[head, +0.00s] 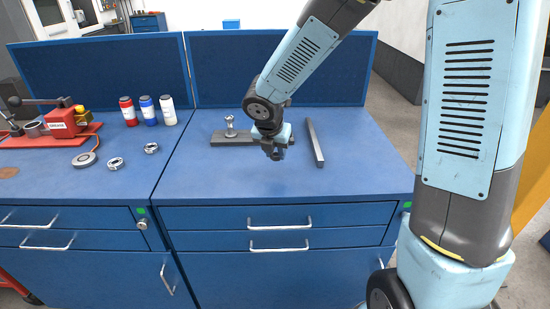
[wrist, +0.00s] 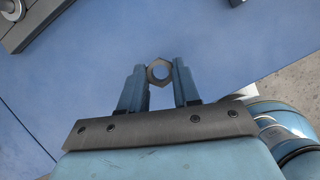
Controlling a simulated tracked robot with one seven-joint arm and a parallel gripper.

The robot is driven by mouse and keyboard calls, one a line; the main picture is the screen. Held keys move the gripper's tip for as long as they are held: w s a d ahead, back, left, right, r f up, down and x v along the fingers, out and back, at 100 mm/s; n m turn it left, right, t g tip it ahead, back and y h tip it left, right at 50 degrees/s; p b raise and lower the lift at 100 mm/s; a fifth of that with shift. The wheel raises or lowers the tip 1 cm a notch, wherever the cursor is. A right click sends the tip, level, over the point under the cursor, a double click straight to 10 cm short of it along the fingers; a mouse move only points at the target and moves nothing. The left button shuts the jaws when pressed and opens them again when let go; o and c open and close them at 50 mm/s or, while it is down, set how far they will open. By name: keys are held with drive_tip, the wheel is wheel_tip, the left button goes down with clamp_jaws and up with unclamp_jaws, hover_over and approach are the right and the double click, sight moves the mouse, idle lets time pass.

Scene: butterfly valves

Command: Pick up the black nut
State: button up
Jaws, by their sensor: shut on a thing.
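In the head view, my gripper (head: 274,153) points down over the right-hand blue workbench (head: 225,178). The nut is too small and dark to make out clearly there. How high it is above the bench top is hard to tell.
A dark flat bar with an upright silver fitting (head: 230,128) lies behind my gripper. A long grey bar (head: 315,143) lies to its right. Red, blue and white bottles (head: 147,111), metal rings (head: 115,163) and a red device (head: 62,125) are on the left bench. The front area is clear.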

drive_tip(key=s+r, duration=0.7)
drive_tip(key=s, duration=0.4)
drive_tip(key=shift+s+a, duration=0.15)
drive_tip(key=shift+s, duration=0.2)
drive_tip(key=shift+r, duration=0.1)
drive_tip(key=o, duration=0.5)
drive_tip(key=shift+c, duration=0.2)
drive_tip(key=c, duration=0.4)
drive_tip(key=shift+w, duration=0.1)
clamp_jaws()
